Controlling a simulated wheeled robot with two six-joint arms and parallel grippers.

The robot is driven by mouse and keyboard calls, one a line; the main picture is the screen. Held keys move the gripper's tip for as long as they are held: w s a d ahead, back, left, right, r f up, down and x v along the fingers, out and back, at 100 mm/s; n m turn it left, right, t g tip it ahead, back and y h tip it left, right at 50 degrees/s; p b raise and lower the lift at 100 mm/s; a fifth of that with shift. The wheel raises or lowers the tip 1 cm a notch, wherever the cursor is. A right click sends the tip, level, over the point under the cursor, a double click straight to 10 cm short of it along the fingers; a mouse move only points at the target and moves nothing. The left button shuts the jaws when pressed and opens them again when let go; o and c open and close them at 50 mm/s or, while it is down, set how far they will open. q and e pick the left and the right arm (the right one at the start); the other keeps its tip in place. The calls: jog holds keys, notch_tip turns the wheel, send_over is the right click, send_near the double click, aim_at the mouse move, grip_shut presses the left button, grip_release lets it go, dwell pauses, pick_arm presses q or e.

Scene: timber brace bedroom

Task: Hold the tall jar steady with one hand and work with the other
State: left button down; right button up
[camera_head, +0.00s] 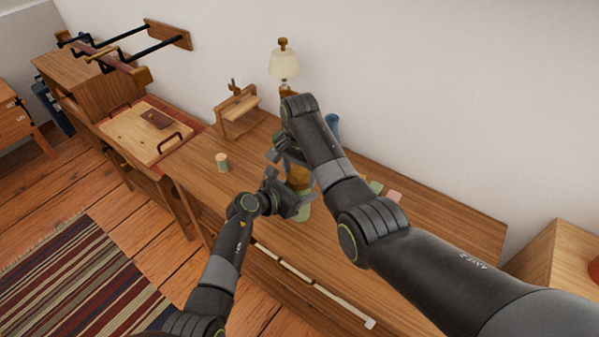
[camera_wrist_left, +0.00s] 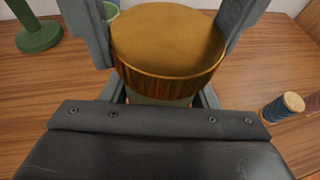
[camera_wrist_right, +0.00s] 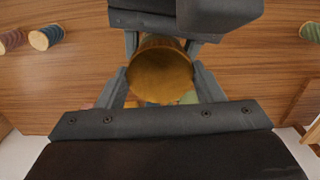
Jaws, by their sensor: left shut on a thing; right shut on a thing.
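The tall jar stands on the wooden desk, with a round golden-brown lid (camera_head: 298,180) and a greenish body (camera_head: 304,212). My left gripper (camera_head: 298,198) is shut around the jar's body, just below the lid. In the left wrist view the lid (camera_wrist_left: 168,40) fills the upper middle and hides most of the body. My right gripper (camera_head: 290,170) is shut on the lid, its fingers on opposite sides. The right wrist view shows the lid (camera_wrist_right: 160,72) between these fingers, with my left gripper close by at the top. The arms partly hide the jar in the head view.
A small spool (camera_head: 222,162) stands left of the jar. Pastel pieces (camera_head: 393,196) lie to the right. A tray (camera_head: 148,132) is at far left. The desk's right end is clear.

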jog(key=n, duration=0.5)
jog(key=shift+d, duration=0.1)
jog(key=o, duration=1.1)
jog(key=shift+a, duration=0.2)
